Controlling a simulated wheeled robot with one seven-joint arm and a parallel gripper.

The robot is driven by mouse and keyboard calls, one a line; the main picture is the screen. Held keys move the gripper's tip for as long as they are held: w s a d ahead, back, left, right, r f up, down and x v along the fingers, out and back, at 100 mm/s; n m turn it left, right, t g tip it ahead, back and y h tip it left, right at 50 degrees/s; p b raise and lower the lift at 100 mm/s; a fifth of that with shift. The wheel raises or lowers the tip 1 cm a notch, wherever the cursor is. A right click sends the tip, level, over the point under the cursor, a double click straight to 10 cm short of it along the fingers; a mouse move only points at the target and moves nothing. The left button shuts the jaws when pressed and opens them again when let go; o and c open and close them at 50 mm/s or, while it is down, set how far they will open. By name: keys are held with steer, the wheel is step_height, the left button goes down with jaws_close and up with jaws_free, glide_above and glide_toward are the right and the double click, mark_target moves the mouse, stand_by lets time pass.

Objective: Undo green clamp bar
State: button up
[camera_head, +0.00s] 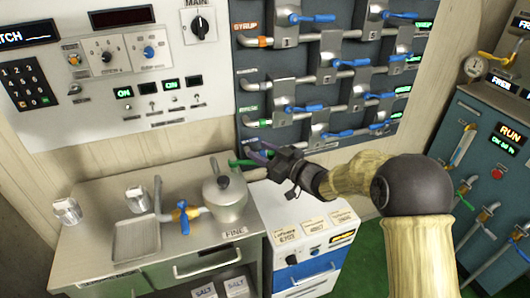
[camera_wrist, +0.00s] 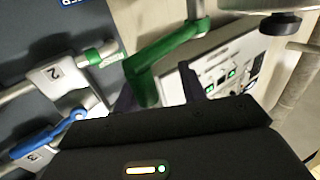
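The green clamp bar (camera_head: 243,162) shows as a short green strip just above the metal kettle (camera_head: 226,197), beside my gripper (camera_head: 259,152). In the wrist view the green clamp bar (camera_wrist: 165,57) is an angled bar running from a post at upper right down to my gripper (camera_wrist: 158,93). Its lower end lies between my two dark fingers, close to the left one. A gap shows between the bar and the right finger, so the gripper looks open. Whether the left finger touches the bar cannot be told. The kettle's edge (camera_wrist: 262,4) shows at the wrist view's top right.
A dark panel of pipes with blue-handled valves (camera_head: 318,19) stands behind my gripper. A green-collared pipe (camera_wrist: 101,54) and a blue valve handle (camera_wrist: 48,140) lie left in the wrist view. A blue-handled tap (camera_head: 181,212) and a tray (camera_head: 136,240) are on the counter.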

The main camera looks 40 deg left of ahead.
steer(key=shift+w+d+f, duration=0.1)
steer(key=shift+w+d, duration=0.05)
steer(key=shift+d, duration=0.05)
steer(key=shift+d, duration=0.3)
steer(key=d+b, duration=0.1)
steer(key=d, duration=1.5)
steer(key=shift+d+b, duration=0.3)
steer(key=shift+b, duration=0.05)
